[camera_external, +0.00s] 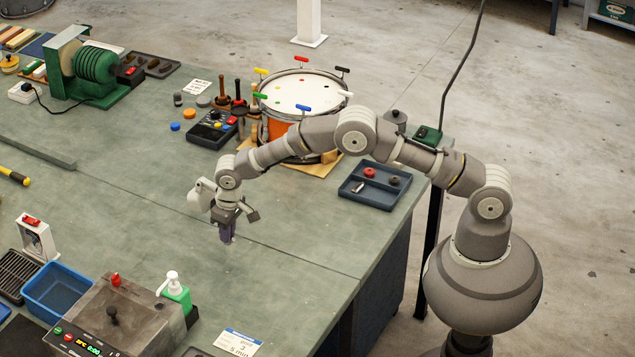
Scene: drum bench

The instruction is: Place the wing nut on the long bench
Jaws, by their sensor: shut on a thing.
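The long bench (180,210) has a worn green top and fills the left and middle of the view. My gripper (228,238) points down over the middle of the bench, left of the blue tray. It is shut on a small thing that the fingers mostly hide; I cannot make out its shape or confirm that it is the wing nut. The fingertips are close to the bench top; I cannot tell if the held thing touches it. I see no clear wing nut elsewhere.
A drum (302,92) on a board stands behind my arm. A blue tray (376,206) with small parts lies at the right edge. A grey control box (125,315), blue bin (60,288) and green bottle (175,292) stand in front. The bench around my gripper is clear.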

